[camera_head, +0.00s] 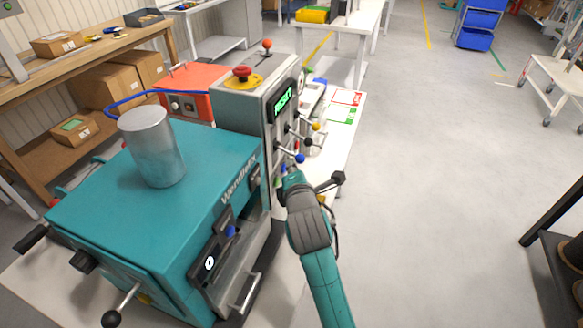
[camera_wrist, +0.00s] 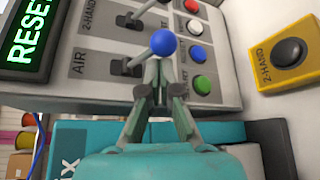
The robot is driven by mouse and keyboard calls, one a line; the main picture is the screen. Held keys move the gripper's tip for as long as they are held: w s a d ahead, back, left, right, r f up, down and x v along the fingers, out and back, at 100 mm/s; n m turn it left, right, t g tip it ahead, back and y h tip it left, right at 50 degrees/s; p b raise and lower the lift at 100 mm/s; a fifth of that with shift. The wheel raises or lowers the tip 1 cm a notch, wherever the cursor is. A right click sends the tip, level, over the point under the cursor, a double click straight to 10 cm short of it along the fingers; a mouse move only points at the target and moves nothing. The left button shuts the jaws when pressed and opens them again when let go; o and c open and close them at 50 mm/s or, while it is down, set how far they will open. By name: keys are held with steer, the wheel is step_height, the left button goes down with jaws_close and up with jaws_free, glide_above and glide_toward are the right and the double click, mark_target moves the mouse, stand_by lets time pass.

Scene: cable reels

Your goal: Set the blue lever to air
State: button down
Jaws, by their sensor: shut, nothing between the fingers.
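The blue lever's ball knob (camera_wrist: 162,42) shows in the wrist view on a grey control panel. Its stem rises from a slot plate and leans right, away from the AIR label (camera_wrist: 80,62) on the left. A partly hidden label on the right side is not fully readable. In the head view the blue knob (camera_head: 299,158) sticks out from the panel's front. My gripper (camera_wrist: 154,82) is shut and empty, with its fingertips just below the knob. I cannot tell whether they touch it. It also shows in the head view (camera_head: 291,174) close to the knob.
A second lever (camera_wrist: 137,18) beside a 2-HAND label sits above. White, red and green buttons (camera_wrist: 197,54) line the right. A yellow box with a black button (camera_wrist: 288,52) is farther right. A green-lit RESET display (camera_wrist: 25,42) is at left.

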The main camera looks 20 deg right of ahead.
steer(key=r+n+g, duration=0.1)
steer(key=r+n+g+h, duration=0.1)
steer(key=n, duration=0.1)
steer(key=shift+s+d+r+g, duration=0.1)
steer(key=shift+d+r+g, duration=0.1)
steer(key=shift+r+g, duration=0.15)
steer(key=shift+r+h, duration=0.1)
steer(key=shift+h, duration=0.2)
steer(key=shift+r, duration=0.75)
